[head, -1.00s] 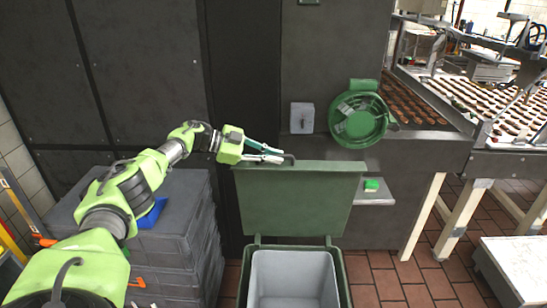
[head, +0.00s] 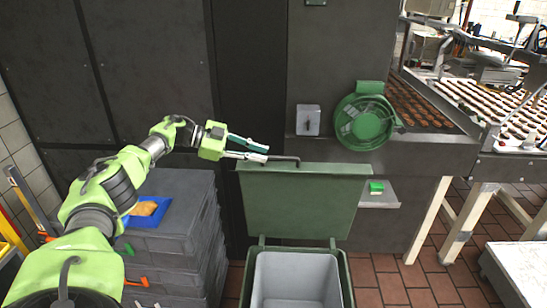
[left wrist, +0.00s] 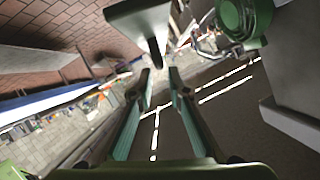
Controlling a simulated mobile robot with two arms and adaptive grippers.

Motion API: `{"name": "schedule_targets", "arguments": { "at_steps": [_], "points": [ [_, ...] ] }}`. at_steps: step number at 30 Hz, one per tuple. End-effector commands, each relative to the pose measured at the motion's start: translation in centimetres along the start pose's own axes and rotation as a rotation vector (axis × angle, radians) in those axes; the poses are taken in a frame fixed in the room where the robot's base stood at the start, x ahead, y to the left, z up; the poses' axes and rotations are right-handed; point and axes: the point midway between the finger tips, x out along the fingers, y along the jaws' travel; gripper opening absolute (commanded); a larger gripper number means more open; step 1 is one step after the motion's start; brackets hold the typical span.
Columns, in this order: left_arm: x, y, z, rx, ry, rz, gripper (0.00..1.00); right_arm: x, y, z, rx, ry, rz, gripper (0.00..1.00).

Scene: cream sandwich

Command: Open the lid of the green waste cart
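The green waste cart (head: 346,288) stands at the bottom centre of the head view, with a grey inner bin. Its green lid (head: 303,205) stands up at the back of the cart, with the cart's mouth uncovered. My right gripper is not in view.
Grey stacked crates (head: 180,260) stand left of the cart, with a blue tray (head: 161,213) holding a tan item on top. A machine with a green round fan (head: 364,122) and a small shelf (head: 380,200) stands behind and right. Tiled floor is free right of the cart.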

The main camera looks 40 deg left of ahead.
Motion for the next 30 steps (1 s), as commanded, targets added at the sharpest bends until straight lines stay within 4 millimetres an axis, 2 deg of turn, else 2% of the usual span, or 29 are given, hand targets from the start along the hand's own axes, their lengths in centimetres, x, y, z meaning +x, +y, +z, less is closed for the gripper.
{"name": "schedule_targets", "arguments": {
  "at_steps": [3,10,30],
  "points": [
    [-2.4,-0.1,0.1,0.000,-0.002,-0.003,0.16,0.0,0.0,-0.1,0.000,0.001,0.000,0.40],
    [-4.8,0.0,0.1,0.000,-0.001,0.000,0.16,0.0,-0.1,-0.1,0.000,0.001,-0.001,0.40],
    [-5.1,0.0,0.1,0.000,-0.001,0.001,0.16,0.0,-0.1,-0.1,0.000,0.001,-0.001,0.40]
  ]
}}
